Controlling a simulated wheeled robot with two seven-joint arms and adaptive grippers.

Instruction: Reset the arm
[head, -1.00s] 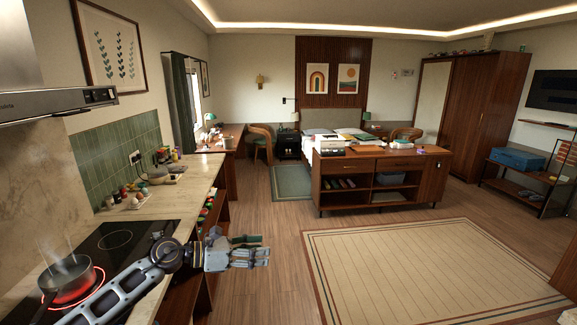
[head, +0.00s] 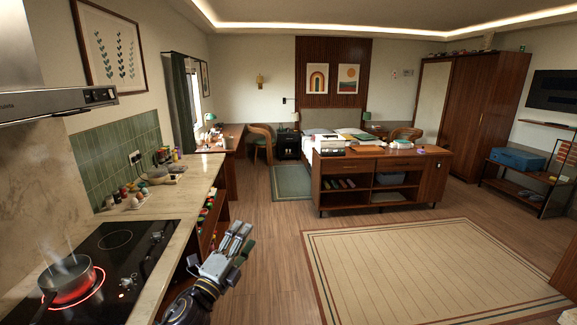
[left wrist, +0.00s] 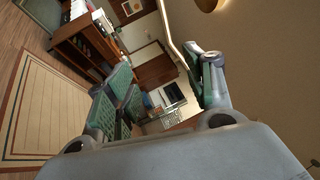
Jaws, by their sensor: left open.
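My left gripper (head: 238,242) is at the lower middle of the head view, beside the counter's front edge and above the wooden floor. Its fingers point up and away. In the left wrist view my left gripper (left wrist: 165,85) shows its fingers spread apart with nothing between them. The room appears tilted behind them. My right gripper is not in the head view.
A steaming pot (head: 67,278) sits on a glowing red burner of the black cooktop (head: 118,262). Small jars and a board stand farther along the counter (head: 190,200). Open floor and a striped rug (head: 430,270) lie to the right.

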